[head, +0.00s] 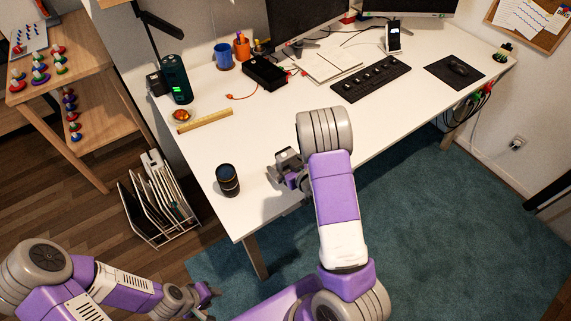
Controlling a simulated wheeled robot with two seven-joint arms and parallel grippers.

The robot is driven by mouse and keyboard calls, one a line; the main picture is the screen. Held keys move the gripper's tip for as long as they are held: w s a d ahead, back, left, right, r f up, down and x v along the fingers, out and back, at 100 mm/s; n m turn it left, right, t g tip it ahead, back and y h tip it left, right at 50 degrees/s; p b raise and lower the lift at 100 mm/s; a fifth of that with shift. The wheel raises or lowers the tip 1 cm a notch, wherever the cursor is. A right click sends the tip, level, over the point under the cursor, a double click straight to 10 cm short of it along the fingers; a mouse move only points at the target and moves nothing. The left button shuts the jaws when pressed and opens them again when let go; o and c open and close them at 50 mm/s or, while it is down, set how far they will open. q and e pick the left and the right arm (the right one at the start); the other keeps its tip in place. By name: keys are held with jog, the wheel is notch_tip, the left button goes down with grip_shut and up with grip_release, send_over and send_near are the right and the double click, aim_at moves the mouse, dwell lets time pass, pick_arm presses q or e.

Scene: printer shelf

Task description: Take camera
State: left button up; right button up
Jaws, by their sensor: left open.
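A short black cylinder (228,180) with a thin gold band stands upright near the left front edge of the white desk. It looks like a camera lens, but I cannot tell for sure that it is the camera. My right gripper (283,174) is over the desk's front part, to the right of the cylinder and apart from it. Its finger gap is hard to make out. My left gripper (208,297) is open and low at the bottom left, off the desk and below its front edge. It holds nothing that I can see.
On the white desk (205,150) are a ruler (205,121), a dark green cylinder (176,79), a black box (264,73), a blue mug (223,56) and a keyboard (371,79). A file rack (158,198) stands on the floor at left. The desk's middle is clear.

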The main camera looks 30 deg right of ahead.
jog(key=shift+w, duration=0.15)
jog(key=c, duration=1.2)
jog(key=shift+c, duration=0.8)
jog(key=shift+r, duration=0.1)
